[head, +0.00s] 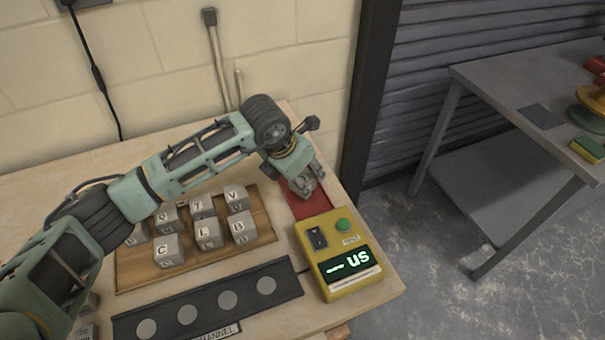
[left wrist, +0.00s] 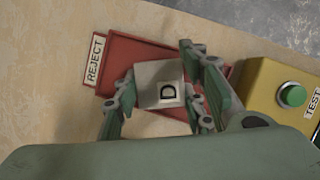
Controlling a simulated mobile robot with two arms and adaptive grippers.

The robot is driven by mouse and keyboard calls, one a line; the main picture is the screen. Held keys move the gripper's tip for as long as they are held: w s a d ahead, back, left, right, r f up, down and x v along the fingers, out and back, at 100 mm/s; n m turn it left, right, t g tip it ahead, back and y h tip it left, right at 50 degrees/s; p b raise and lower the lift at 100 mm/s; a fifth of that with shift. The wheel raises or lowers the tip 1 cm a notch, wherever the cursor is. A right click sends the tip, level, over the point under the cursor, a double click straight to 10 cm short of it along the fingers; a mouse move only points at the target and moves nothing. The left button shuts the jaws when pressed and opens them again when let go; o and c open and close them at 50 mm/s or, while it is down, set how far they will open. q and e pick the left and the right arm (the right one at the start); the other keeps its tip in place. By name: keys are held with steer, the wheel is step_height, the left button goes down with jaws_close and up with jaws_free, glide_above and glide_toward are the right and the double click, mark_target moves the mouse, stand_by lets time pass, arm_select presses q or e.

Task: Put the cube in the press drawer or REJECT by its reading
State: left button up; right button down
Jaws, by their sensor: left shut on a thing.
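My left gripper (head: 306,184) is shut on a grey cube (head: 304,185). In the left wrist view the cube (left wrist: 160,86) shows a letter D between the fingers of the gripper (left wrist: 162,82). It is over the red REJECT tray (left wrist: 122,52); whether it touches the tray floor I cannot tell. The tray (head: 310,208) also shows in the head view, partly hidden by the gripper. The yellow tester (head: 342,284) stands just in front of the tray. Its display (head: 348,266) shows dashes and "us", no number. No press drawer can be made out. My right gripper is not in view.
A wooden board (head: 130,277) carries several lettered cubes left of the tray. A black strip (head: 207,300) with round pale spots, marked CHANNEL, lies in front. A grey table (head: 490,80) stands apart at right. The wall is close behind.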

arm_select(q)
steer(key=shift+f, duration=0.15)
steer(key=o, duration=1.4)
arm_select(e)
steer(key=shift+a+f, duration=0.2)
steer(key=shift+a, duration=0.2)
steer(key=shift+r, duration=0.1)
arm_select(q)
steer(key=shift+r, duration=0.35)
steer(key=b+v, duration=0.2)
steer(key=v, duration=0.9)
steer(key=shift+s+a+r, duration=0.15)
steer(key=shift+r, duration=0.15)
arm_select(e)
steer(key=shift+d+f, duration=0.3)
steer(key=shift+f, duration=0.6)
arm_select(q)
steer(key=shift+f, duration=0.1)
